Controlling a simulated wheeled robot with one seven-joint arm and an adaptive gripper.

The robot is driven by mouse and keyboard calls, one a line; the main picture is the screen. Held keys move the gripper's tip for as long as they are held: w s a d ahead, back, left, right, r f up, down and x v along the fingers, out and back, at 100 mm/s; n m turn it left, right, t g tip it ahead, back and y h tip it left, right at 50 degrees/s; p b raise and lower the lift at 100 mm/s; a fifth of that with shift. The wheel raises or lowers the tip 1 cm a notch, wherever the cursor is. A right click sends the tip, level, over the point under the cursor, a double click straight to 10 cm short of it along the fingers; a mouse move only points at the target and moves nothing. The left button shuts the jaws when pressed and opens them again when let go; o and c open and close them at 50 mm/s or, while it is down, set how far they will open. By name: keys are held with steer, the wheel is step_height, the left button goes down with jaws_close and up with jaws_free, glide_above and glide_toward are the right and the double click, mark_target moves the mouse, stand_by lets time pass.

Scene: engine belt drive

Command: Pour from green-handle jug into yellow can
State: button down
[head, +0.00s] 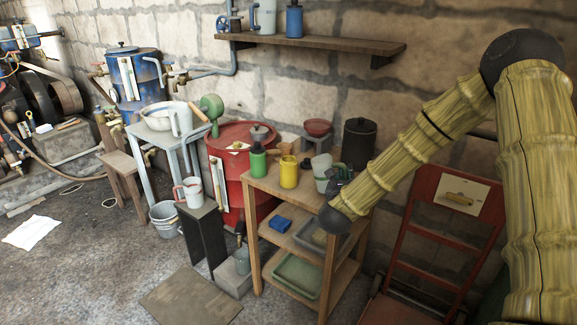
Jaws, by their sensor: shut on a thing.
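The yellow can (289,172) stands upright on the top of the wooden shelf cart. A pale grey-green jug (322,169) is just right of it, a short gap away, and looks about upright. My gripper (339,178) is at the jug's right side, shut on it. The gripper and arm hide the jug's handle, so its green colour does not show clearly. I cannot tell whether the jug's base touches the cart top. The contents of the jug and can are not visible.
A green bottle (258,161) stands left of the can. A black canister (358,143) and a reddish bowl (317,128) are behind. The wooden cart (262,186) has trays below. A red drum (228,140) stands behind left and a red hand truck (415,215) at right.

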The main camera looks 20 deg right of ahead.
steer(key=shift+s+d+f+m+b, duration=0.1)
steer(key=shift+s+f+m+b, duration=0.1)
steer(key=shift+f+b, duration=0.25)
steer(key=shift+s+d+f+m+b, duration=0.1)
steer(key=shift+f+m+b, duration=0.1)
steer(key=shift+b, duration=0.35)
steer(key=shift+s+d+f+m+b, duration=0.2)
steer(key=shift+m+b, duration=0.4)
steer(key=shift+b, duration=0.6)
steer(key=shift+d+t, duration=0.1)
steer(key=shift+t, duration=0.2)
steer(key=shift+r+m+b, duration=0.1)
steer(key=shift+m+b, duration=0.2)
steer(key=shift+b, duration=0.25)
step_height(320, 180, up, 4)
steer(key=shift+s+p, duration=0.1)
steer(key=shift+p, duration=0.4)
